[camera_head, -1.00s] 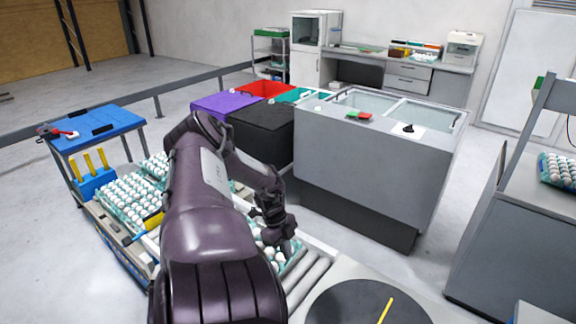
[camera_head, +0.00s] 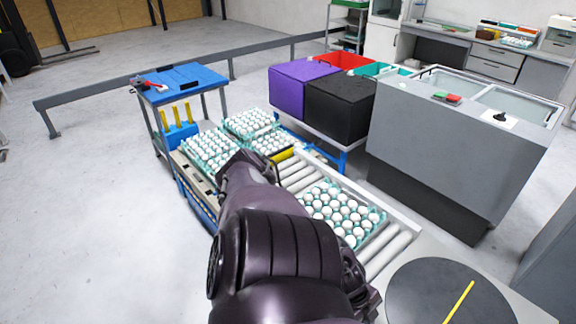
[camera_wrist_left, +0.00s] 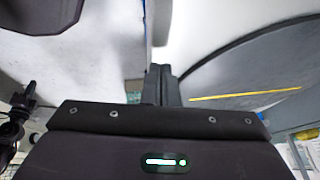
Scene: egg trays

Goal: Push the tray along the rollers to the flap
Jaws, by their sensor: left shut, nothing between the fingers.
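A teal tray of white eggs (camera_head: 376,226) sits on the grey rollers (camera_head: 388,252), with bare rollers on both sides of it. A yellow piece (camera_head: 284,155) lies across the far end of the rollers; I cannot tell whether it is the flap. My left arm covers part of the line in the head view. My left gripper (camera_wrist_left: 160,72) shows in the wrist view with its fingers together and nothing between them. It is near the dark round disc with a yellow stripe (camera_wrist_left: 240,75), apart from the tray. My right gripper is not in view.
Several other egg trays (camera_head: 208,148) stand beyond the yellow piece. A dark disc (camera_head: 445,290) is at the near end of the rollers. A grey machine (camera_head: 440,150) and purple and black boxes (camera_head: 303,88) stand to the right. A blue cart (camera_head: 180,85) is behind.

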